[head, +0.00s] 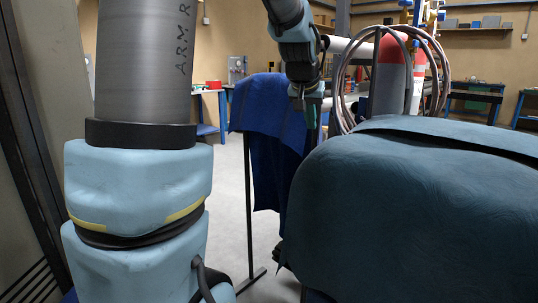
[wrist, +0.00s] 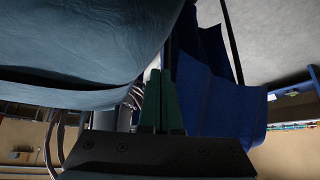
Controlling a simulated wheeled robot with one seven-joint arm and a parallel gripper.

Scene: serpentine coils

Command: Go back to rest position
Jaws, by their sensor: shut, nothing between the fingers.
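My gripper (head: 310,112) hangs from my arm near the top middle of the head view, pointing down. In the wrist view its two green fingers (wrist: 160,78) lie close together, shut and empty. The gripper appears in front of a blue cloth (head: 265,105) draped on a stand, and left of the looped coils (head: 345,85). I cannot tell the exact gap to the cloth. In the wrist view the coils show only in part beside the fingers.
A large blue-green covered bulk (head: 430,215) fills the right foreground. Grey cylinders with red and white tops (head: 390,75) stand behind it. The stand's thin black pole (head: 249,210) reaches the floor. Workbenches (head: 210,110) line the back wall. Pale floor (head: 228,190) is open left of the pole.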

